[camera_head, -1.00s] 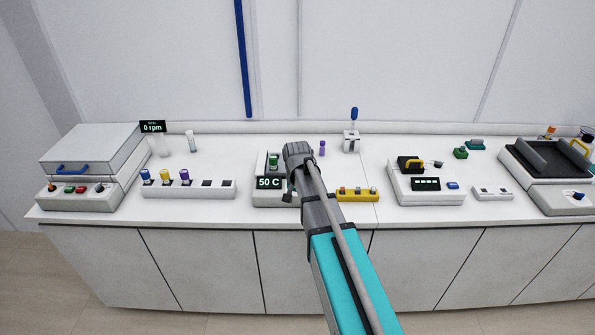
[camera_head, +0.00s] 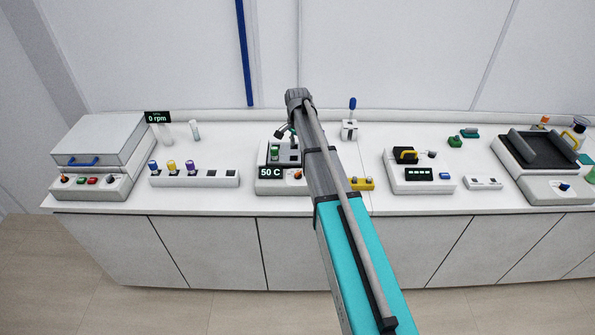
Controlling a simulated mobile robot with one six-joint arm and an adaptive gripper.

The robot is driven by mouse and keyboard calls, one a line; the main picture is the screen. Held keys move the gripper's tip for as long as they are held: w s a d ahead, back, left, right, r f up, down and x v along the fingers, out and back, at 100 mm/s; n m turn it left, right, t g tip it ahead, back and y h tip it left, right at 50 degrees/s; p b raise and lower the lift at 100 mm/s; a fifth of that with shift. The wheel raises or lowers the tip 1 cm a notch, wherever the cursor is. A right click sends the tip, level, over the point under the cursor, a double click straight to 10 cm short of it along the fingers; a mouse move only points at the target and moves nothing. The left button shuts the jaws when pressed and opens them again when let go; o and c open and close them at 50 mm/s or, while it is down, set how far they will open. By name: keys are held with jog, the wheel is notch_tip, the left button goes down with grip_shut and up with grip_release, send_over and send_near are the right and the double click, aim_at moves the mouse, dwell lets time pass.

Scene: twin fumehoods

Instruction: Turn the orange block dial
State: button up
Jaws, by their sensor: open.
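The orange dial (camera_head: 298,174) is on the front of the block unit (camera_head: 268,187), just right of its "50 C" display, and is partly beside my arm. A green-topped item (camera_head: 275,153) sits in the block. My gripper (camera_head: 283,132) is open, above and behind the block unit, apart from the dial. Its fingers show only as a small dark shape, and my wrist and forearm hide the right side of the unit.
A rack (camera_head: 215,179) with blue, yellow and purple-capped vials stands left of the block. A yellow rack (camera_head: 361,184) is to the right, close to my forearm. The grey-lidded machine (camera_head: 100,135) is far left. The bench front edge is clear.

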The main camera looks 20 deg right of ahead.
aim_at(298, 172)
jog(key=shift+f, duration=0.2)
notch_tip(298, 172, down, 14)
jog(key=b, duration=1.3)
jog(key=shift+r+b, duration=0.25)
jog(key=shift+b, duration=0.15)
grip_shut()
